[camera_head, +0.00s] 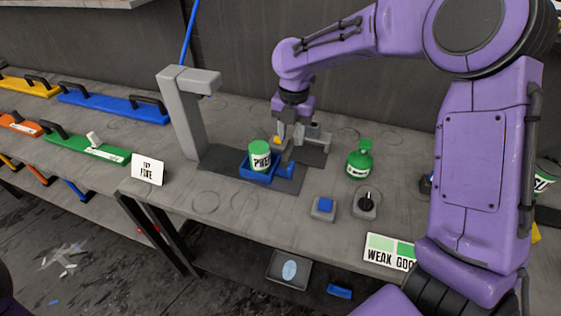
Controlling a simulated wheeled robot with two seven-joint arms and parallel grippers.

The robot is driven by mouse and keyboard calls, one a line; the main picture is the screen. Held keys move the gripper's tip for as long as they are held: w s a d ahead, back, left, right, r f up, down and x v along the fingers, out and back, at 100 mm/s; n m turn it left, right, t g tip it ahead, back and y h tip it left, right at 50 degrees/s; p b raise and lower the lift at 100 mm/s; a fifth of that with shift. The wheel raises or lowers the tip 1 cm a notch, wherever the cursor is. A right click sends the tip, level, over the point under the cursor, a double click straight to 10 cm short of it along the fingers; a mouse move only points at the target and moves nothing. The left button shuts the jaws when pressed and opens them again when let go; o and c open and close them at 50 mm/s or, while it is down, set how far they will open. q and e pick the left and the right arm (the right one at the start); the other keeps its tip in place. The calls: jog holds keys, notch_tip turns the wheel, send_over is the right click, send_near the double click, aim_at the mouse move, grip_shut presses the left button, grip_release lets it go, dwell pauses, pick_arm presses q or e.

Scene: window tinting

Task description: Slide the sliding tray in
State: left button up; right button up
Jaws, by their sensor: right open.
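The blue sliding tray (258,177) sits on a dark base plate in front of the grey post, at the middle of the bench. A green-lidded can (260,156) with a white label stands upright in it. A blue tab (285,171) sticks out at the tray's right side. My right gripper (297,143) points down just behind and to the right of the can, open. It appears apart from the tray, but its fingertips are small and partly hard to make out. My left gripper is not in view.
A grey post (186,115) with an overhanging arm stands left of the tray. A green bottle (360,160), a blue button (324,207) and a black knob (366,203) are to the right. A sign (148,169) stands front left. The bench front is mostly clear.

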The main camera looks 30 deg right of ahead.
aim_at(291, 164)
notch_tip(291, 164, down, 11)
jog(key=shift+s+f+p, duration=0.1)
jog(key=shift+p, duration=0.45)
grip_shut()
